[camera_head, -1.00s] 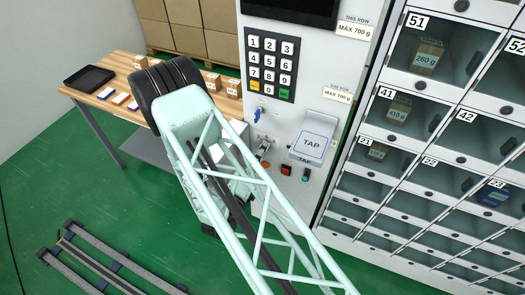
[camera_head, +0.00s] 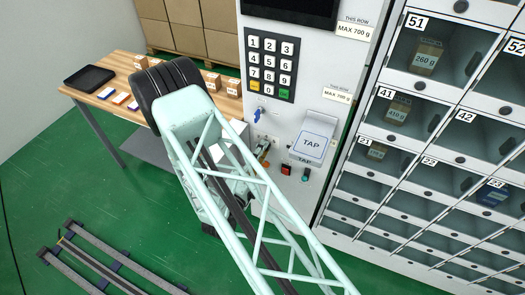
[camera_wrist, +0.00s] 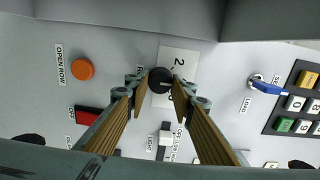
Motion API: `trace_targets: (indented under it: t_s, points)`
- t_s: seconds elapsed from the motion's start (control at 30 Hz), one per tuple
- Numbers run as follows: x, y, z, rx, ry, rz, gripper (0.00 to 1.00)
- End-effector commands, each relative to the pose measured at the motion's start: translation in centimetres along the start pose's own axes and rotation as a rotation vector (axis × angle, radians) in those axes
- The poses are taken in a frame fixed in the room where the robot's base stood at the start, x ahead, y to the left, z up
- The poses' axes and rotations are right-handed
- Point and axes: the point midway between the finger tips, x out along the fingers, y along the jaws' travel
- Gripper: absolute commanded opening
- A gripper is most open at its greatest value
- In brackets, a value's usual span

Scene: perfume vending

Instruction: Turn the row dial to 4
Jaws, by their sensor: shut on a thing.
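The row dial (camera_wrist: 160,82) is a round black knob on the grey panel, in the middle of the wrist view. A white plate behind it shows a "2" at its upper right; the other numbers are mostly covered, and I cannot tell exactly which number the dial points to. My gripper (camera_wrist: 154,88) has its two brown-padded fingers on either side of the knob and is shut on it. In the head view, the gripper's end and the dial are small and largely hidden by my arm, below the keypad.
In the wrist view, an orange OPEN ROW button (camera_wrist: 82,69) is left of the dial, a red switch (camera_wrist: 88,117) lower left, a white LIGHT switch (camera_wrist: 165,138) below, and a blue LOAD key (camera_wrist: 266,86) and the keypad (camera_wrist: 298,103) right. The TAP reader (camera_head: 311,143) is in the head view.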

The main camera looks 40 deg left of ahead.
Motion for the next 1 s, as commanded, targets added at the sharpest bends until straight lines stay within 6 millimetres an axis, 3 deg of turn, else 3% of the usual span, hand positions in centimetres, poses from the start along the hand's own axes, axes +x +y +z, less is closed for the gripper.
trace_targets:
  t_s: [0.2,0.67,1.0]
  points:
    - [0.0,0.0,0.0,0.0,0.0,0.0,0.36]
    - [-0.3,0.0,0.0,0.001,0.0,0.0,0.36]
    - [-2.8,0.0,0.1,-0.001,-0.001,0.001,0.36]
